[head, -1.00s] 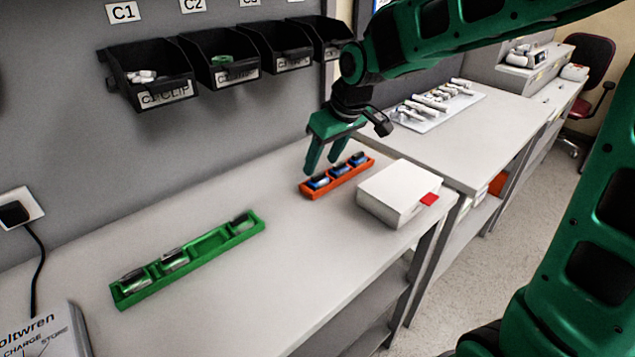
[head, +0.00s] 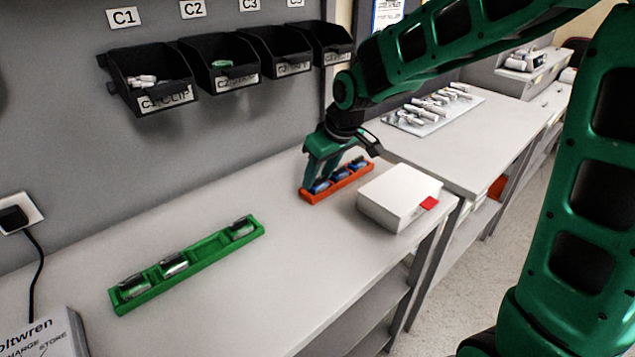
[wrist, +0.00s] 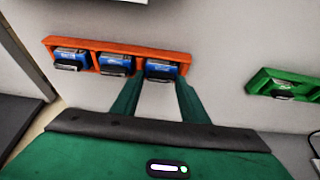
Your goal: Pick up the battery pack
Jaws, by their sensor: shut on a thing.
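Several blue battery packs sit in the orange tray (head: 308,197), which also shows in the wrist view (wrist: 183,58). In the wrist view a left pack (wrist: 69,58), a middle pack (wrist: 113,64) and a right pack (wrist: 162,70) stand in a row. My gripper (head: 315,182) is down at the near left end of the tray in the head view. In the wrist view its fingers (wrist: 160,84) reach to either side of the right pack, and it is shut on that pack. The pack is still in its slot. The fingertips' contact is partly hidden.
A green tray (head: 207,247) with several grey packs and an empty stretch lies to the left. A white box (head: 393,203) with a red tab stands close to the right of the orange tray. Black bins (head: 150,85) hang on the wall above.

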